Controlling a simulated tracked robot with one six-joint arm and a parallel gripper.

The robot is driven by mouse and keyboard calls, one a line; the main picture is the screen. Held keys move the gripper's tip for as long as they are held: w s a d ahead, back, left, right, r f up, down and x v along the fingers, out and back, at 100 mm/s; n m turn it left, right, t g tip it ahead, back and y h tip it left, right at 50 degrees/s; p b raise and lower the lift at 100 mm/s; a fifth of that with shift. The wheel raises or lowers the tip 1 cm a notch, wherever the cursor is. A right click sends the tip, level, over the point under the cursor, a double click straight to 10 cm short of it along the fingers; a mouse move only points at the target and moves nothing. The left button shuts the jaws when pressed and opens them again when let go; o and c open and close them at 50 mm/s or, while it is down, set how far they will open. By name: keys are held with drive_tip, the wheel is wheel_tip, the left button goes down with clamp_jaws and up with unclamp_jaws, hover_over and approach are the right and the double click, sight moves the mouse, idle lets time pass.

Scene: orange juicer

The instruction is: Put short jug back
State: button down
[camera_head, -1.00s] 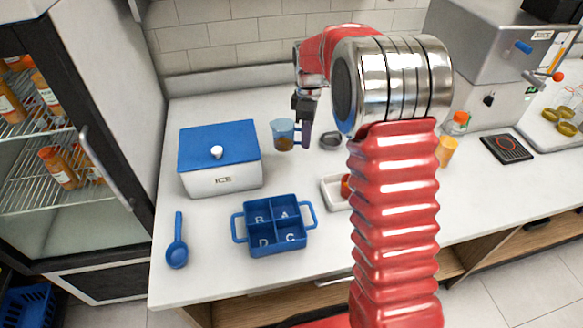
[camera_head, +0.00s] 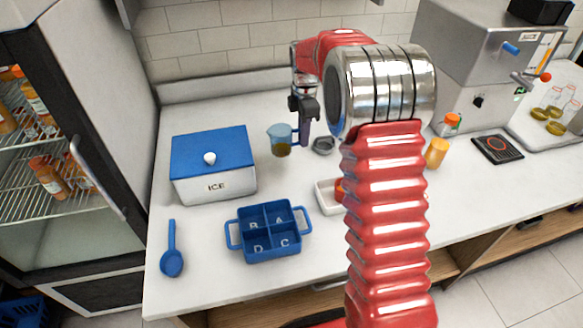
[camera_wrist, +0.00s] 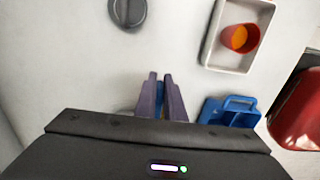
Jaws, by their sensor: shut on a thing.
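The short jug (camera_head: 280,141) is a small blue see-through jug with some yellow-brown liquid low in it. In the head view it is behind and right of the ice box, about upright. My gripper (camera_head: 304,131) is shut on its handle side from the right. I cannot tell whether the jug's base touches the counter. In the wrist view my two dark purple fingers (camera_wrist: 161,97) are close together with a bit of blue between them. Most of the jug is hidden there by the gripper body.
A white ice box (camera_head: 213,187) with a blue lid and a blue four-compartment caddy (camera_head: 268,232) stand in front. A blue spoon (camera_head: 171,250) lies left.

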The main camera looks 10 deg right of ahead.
wheel_tip(320, 180, down, 6)
drive_tip(key=shift+r, duration=0.1)
idle(0.4)
drive_tip(key=shift+f, duration=1.85)
drive_tip(key=shift+f, duration=0.1)
drive_tip(key=c, duration=1.8)
unclamp_jaws()
drive_tip(key=shift+c, duration=0.2)
wheel_tip(320, 180, up, 12)
drive_tip(key=shift+r, duration=0.1)
